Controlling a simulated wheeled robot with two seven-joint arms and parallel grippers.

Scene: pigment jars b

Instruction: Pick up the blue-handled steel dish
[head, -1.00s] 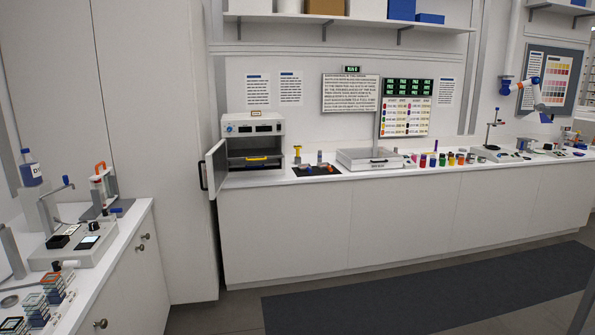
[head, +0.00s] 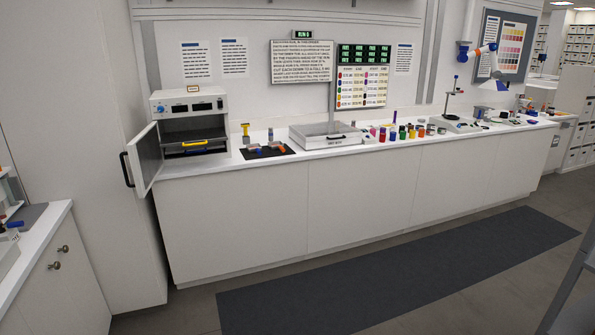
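I cannot make out the blue-handled steel dish for certain. A small blue item (head: 254,150) and a small orange item (head: 280,147) lie on a black mat (head: 264,155) on the long white counter, just right of the oven. They are too small to tell whether either is a dish handle. Neither of my grippers shows in the head view.
The oven (head: 188,103) has its door (head: 146,158) swung open past the counter's left end; a yellow-handled tray (head: 195,143) is inside. A grey drawer box (head: 326,136) and colored jars (head: 393,133) stand further right. The floor mat (head: 390,268) is clear.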

